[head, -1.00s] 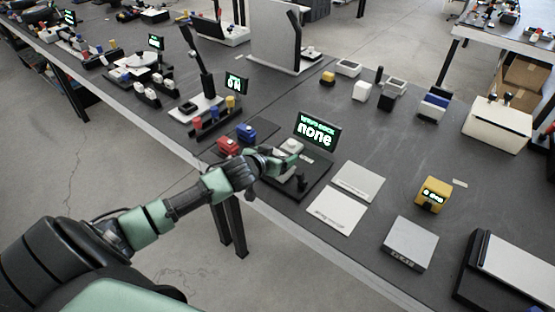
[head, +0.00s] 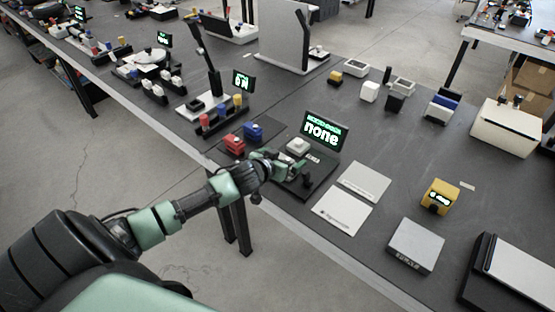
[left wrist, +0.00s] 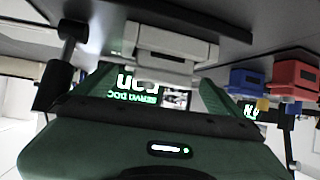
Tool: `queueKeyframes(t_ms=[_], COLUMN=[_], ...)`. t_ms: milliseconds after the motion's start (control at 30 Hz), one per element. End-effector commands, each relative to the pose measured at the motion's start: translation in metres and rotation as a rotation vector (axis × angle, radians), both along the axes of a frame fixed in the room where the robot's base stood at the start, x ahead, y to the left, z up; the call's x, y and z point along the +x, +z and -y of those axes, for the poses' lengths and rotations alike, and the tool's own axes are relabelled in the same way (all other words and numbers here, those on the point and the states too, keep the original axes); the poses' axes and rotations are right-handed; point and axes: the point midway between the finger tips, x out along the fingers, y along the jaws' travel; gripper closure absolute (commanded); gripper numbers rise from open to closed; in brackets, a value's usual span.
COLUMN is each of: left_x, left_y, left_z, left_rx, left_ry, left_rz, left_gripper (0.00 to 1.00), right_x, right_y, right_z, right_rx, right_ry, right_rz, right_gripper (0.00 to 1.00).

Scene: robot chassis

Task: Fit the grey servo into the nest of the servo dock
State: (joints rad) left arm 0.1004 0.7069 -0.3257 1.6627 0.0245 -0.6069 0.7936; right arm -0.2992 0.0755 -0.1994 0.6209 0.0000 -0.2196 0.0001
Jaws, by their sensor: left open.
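The servo dock (head: 318,190) is a dark plate with a raised screen (head: 322,130) reading "none". A light grey block (head: 298,147), which looks like the grey servo, is at the dock; it shows upside down in the left wrist view (left wrist: 172,44). I cannot tell whether it sits in the nest, which is not clearly visible. My left gripper (head: 283,162) is low over the dock's near left side, its green fingers (left wrist: 158,88) apart and pointing toward the block. Contact with the block is unclear. My right gripper is not in view.
A red servo (head: 234,145) and a blue servo (head: 254,131) stand left of the dock. A black knob (head: 306,179) rises from its front. Pale plates (head: 343,212) lie to its right, with a yellow device (head: 439,197) beyond. The table's front edge is close below.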

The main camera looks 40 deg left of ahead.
Motion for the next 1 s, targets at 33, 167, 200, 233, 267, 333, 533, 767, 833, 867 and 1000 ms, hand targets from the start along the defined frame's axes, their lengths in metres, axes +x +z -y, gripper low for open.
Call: queueKeyframes(t_ms=[33, 167, 200, 233, 267, 333, 533, 767, 833, 867, 1000], left_x=[-0.006, -0.027, -0.035, -0.041, -0.047, -0.061, -0.09, -0.103, -0.103, -0.103, -0.103], left_y=[0.001, 0.012, 0.016, 0.019, 0.023, 0.03, 0.047, 0.055, 0.056, 0.056, 0.056], left_z=[0.001, 0.003, 0.004, 0.005, 0.006, 0.007, 0.01, 0.011, 0.011, 0.011, 0.011], left_rx=[-0.001, 0.002, 0.001, 0.0, 0.0, 0.002, 0.0, 0.001, 0.001, 0.0, 0.0], left_ry=[-0.001, -0.002, -0.002, -0.003, -0.003, -0.002, 0.0, 0.0, 0.0, 0.001, 0.001], left_rz=[-0.002, -0.003, -0.004, -0.003, -0.003, -0.004, -0.004, -0.001, -0.001, -0.001, -0.001], left_gripper=[0.0, 0.0, 0.0, 0.0, 0.0, 0.0, 0.0, 0.0, 0.0, 0.0, 0.0], right_x=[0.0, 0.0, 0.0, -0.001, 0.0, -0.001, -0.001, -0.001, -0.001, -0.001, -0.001], right_y=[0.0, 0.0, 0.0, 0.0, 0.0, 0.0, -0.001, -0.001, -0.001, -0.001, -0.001], right_z=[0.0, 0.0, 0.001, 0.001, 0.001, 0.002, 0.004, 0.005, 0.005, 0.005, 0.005], right_rx=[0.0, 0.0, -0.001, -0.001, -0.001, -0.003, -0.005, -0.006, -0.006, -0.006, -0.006], right_ry=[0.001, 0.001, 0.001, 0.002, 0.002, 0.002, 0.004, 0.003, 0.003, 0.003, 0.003], right_rz=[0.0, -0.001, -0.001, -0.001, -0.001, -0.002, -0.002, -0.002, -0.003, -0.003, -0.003], right_gripper=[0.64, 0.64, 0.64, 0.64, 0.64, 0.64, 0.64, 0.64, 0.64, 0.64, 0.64])
